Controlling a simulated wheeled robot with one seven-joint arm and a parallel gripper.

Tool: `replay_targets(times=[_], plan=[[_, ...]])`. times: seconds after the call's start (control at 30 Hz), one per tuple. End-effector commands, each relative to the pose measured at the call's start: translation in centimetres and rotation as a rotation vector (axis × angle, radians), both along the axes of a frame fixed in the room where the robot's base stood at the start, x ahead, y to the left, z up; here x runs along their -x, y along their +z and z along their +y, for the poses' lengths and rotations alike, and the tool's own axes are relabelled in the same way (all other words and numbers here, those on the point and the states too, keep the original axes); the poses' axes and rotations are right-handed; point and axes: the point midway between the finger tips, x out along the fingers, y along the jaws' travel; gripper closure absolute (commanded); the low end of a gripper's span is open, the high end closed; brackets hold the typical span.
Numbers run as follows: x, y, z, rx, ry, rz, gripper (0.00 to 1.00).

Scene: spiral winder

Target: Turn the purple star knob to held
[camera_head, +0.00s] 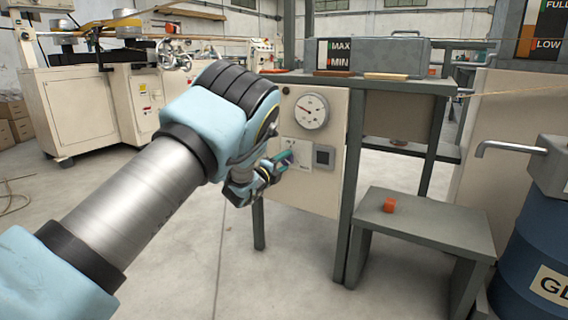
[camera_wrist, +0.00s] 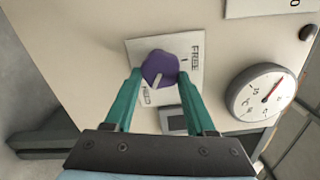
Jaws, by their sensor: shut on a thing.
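The purple star knob (camera_wrist: 160,66) sits on a white label plate (camera_wrist: 134,48) on the cream panel in the wrist view. The plate reads FREE on the right of the knob and HELD below left of it. A pale pointer bar on the knob points down, slightly left, toward the HELD word. My gripper (camera_wrist: 159,75) is shut on the knob, with one teal finger on each side. In the head view my gripper (camera_head: 284,160) is at the panel and the knob is hidden; the plate (camera_head: 301,148) shows partly beside it.
A round dial gauge (camera_head: 311,111) and a small grey display (camera_head: 324,155) are close by on the panel (camera_head: 300,193). A blue drum (camera_head: 532,245) is at the far right.

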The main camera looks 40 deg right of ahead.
Motion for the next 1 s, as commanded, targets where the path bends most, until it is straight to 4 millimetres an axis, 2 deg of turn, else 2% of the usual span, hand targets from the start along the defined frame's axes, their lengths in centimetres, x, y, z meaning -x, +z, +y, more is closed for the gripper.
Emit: replay_targets(times=[0.03,0.3,0.53,0.67,1.0], plan=[[0.1,-0.1,0.0,-0.003,-0.002,-0.001,0.43],[0.0,-0.1,0.0,-0.001,-0.001,0.0,0.14],[0.0,0.0,0.0,-0.001,0.0,0.0,0.14],[0.2,0.1,0.8,-0.002,0.0,0.001,0.14],[1.8,0.2,7.0,-0.004,0.002,0.002,0.14]])
